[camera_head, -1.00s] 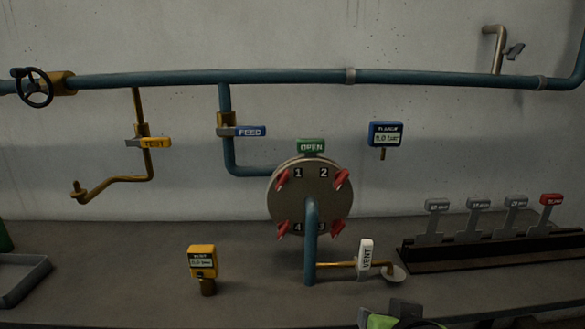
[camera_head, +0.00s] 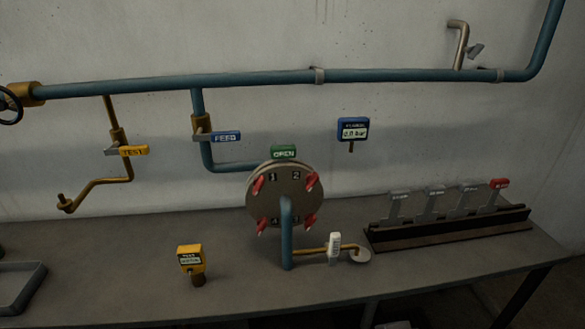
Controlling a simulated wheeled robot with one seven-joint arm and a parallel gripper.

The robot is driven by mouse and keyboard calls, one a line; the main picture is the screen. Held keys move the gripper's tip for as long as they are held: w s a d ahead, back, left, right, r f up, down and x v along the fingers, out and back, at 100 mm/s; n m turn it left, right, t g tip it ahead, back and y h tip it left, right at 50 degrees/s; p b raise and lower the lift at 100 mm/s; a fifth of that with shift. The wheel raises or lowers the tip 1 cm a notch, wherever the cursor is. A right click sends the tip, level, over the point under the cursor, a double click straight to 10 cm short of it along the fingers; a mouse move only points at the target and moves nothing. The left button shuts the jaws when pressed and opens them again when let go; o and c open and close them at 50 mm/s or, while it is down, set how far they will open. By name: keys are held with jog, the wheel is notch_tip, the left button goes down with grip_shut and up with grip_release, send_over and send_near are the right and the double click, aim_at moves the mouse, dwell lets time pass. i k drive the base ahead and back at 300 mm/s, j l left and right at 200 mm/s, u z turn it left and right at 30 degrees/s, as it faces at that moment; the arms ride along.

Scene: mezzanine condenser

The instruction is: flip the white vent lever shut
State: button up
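The white vent lever (camera_head: 334,245) stands upright on a thin brass pipe (camera_head: 312,251). That pipe runs from the blue vertical pipe (camera_head: 287,232) in front of the round flange to a small round cup (camera_head: 359,255). The lever's handle stands across the line of the brass pipe. Its lettering is too small to read now. My gripper is not in the current view.
The round flange (camera_head: 262,206) with red clamps stands behind the blue pipe. A yellow gauge (camera_head: 190,260) stands front left. A rack of levers (camera_head: 450,233) is at right. A grey tray (camera_head: 20,285) lies far left. The bench front between gauge and lever is clear.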

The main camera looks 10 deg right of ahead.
aim_at(333, 252)
jog(key=i+u, duration=0.1)
jog(key=u, duration=0.3)
jog(key=i+l+u, duration=0.1)
jog(key=u, duration=0.35)
jog(key=i+u, duration=0.1)
jog(key=u, duration=0.3)
jog(key=l+u, duration=0.2)
jog(key=u, duration=0.25)
jog(key=i+l+u, duration=0.1)
jog(key=u, duration=0.3)
